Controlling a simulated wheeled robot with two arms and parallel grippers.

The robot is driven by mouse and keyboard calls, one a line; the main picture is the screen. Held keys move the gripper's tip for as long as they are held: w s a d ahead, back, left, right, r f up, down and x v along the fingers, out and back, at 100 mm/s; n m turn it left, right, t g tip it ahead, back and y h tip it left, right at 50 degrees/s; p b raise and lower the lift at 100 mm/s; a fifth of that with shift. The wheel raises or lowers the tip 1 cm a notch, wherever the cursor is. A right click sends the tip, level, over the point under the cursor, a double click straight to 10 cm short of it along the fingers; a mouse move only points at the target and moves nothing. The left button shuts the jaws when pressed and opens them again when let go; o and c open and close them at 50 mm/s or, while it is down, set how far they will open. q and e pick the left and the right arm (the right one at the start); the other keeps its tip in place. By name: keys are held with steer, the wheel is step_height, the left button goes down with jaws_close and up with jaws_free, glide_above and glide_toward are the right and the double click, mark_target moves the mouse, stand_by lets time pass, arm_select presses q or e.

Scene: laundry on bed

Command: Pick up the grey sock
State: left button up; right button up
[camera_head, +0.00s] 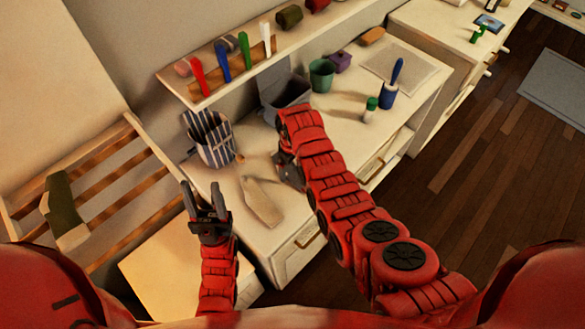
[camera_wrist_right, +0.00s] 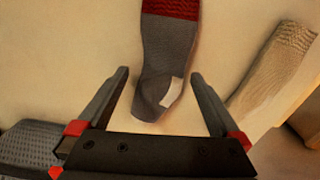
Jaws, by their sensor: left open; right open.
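The grey sock (camera_wrist_right: 165,50) with a dark red ribbed cuff and a pale patch lies flat on the light surface in the right wrist view. My right gripper (camera_wrist_right: 160,76) is open, with its fingers on either side of the sock's toe end. Nothing is held between them; I cannot tell the height above the surface. In the head view my right gripper (camera_head: 284,168) is over the dresser top and hides most or all of this sock. My left gripper (camera_head: 206,200) is open and empty at the dresser's left front edge.
A beige sock (camera_head: 262,202) lies close by; it also shows in the right wrist view (camera_wrist_right: 274,75). A striped bag (camera_head: 212,140), a grey bin (camera_head: 285,90), a green cup (camera_head: 321,75) and a blue brush (camera_head: 391,88) stand on the dresser. A shelf (camera_head: 205,98) overhangs the back.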

steer(key=shift+f, duration=0.3)
steer(key=c, duration=1)
steer(key=shift+c, duration=0.2)
steer(key=shift+r, duration=0.1)
